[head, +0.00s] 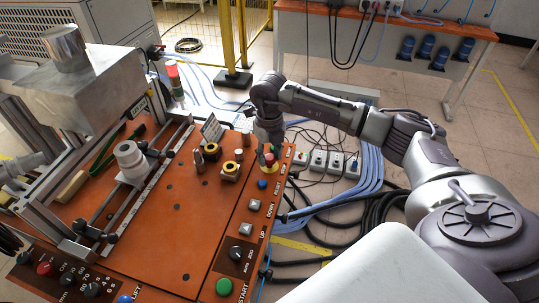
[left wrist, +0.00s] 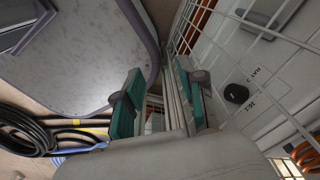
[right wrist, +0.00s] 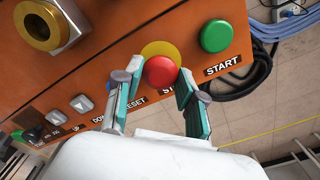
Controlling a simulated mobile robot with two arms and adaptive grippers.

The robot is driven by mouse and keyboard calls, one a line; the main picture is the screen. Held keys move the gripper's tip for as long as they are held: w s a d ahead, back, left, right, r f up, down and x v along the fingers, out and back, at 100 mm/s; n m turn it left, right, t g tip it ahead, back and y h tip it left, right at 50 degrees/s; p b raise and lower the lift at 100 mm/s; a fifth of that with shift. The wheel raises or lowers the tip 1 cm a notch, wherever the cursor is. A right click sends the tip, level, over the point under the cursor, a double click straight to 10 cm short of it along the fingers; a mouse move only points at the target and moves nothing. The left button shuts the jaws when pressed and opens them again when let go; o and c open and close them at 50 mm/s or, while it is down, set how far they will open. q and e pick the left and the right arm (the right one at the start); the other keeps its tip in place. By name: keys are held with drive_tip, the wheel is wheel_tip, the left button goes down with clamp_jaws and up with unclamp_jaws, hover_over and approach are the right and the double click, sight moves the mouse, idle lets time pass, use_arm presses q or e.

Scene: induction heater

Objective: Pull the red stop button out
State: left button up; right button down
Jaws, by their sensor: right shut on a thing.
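The red stop button (right wrist: 161,72) has a round red cap on a yellow disc, on the orange control panel (head: 239,212). In the right wrist view it sits between the tips of my right gripper (right wrist: 156,84), whose fingers are closed in on its sides. In the head view my right gripper (head: 268,148) reaches down onto the button at the panel's far right edge, hiding part of it. My left gripper (left wrist: 158,95) shows in the left wrist view with its two fingers apart and nothing between them.
A green start button (right wrist: 216,37) is beside the stop button. A blue reset button (head: 262,184) and brass-ringed fittings (head: 230,169) are also close. Blue and black cables (head: 370,165) lie on the floor beyond the panel.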

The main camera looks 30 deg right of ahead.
sight(269, 157)
drive_tip(key=shift+w+r, duration=0.1)
drive_tip(key=shift+r, duration=0.3)
drive_tip(key=c, duration=0.9)
unclamp_jaws()
drive_tip(key=shift+c, duration=0.2)
drive_tip(key=shift+o, duration=1.3)
wheel_tip(269, 157, up, 12)
